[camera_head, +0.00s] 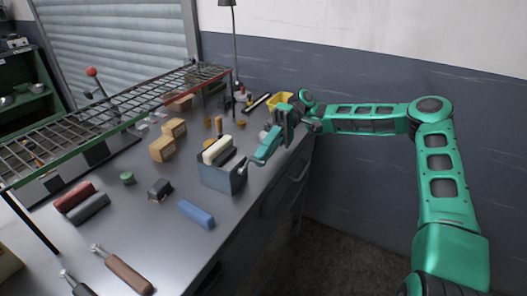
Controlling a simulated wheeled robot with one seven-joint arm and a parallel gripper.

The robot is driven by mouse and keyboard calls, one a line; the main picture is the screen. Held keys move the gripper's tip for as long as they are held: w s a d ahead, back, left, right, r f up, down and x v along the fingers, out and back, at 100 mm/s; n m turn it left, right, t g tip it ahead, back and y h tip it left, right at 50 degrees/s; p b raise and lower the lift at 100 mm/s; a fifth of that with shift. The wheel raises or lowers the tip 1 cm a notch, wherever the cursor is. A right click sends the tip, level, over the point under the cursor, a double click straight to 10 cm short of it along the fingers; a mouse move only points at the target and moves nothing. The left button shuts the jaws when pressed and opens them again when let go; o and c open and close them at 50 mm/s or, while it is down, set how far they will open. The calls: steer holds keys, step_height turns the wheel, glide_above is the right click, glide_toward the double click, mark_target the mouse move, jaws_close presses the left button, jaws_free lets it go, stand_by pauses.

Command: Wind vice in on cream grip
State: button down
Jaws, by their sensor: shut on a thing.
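The vice (222,179) is a blue-grey block near the right edge of the bench. The cream grip (216,149) lies lengthwise in its top, beside a dark jaw-like bar (224,158). I cannot tell whether the jaws touch the grip.
A blue grip (196,214), a dark block (160,189), red and grey grips (75,197) and a brown-handled tool (127,274) lie on the bench. Wooden blocks (167,149) and a wire rack (110,105) stand behind. A yellow bin (280,100) is at the far end.

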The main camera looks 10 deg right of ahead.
steer(key=shift+w+d+f+g+y, duration=0.1)
steer(key=shift+w+f+g+y, duration=0.05)
steer(key=shift+f+g+y, duration=0.15)
stand_by(0.4)
steer(key=c, duration=1.8)
jaws_free()
steer(key=shift+f, duration=0.1)
steer(key=v, duration=1.1)
steer(key=shift+f, duration=0.2)
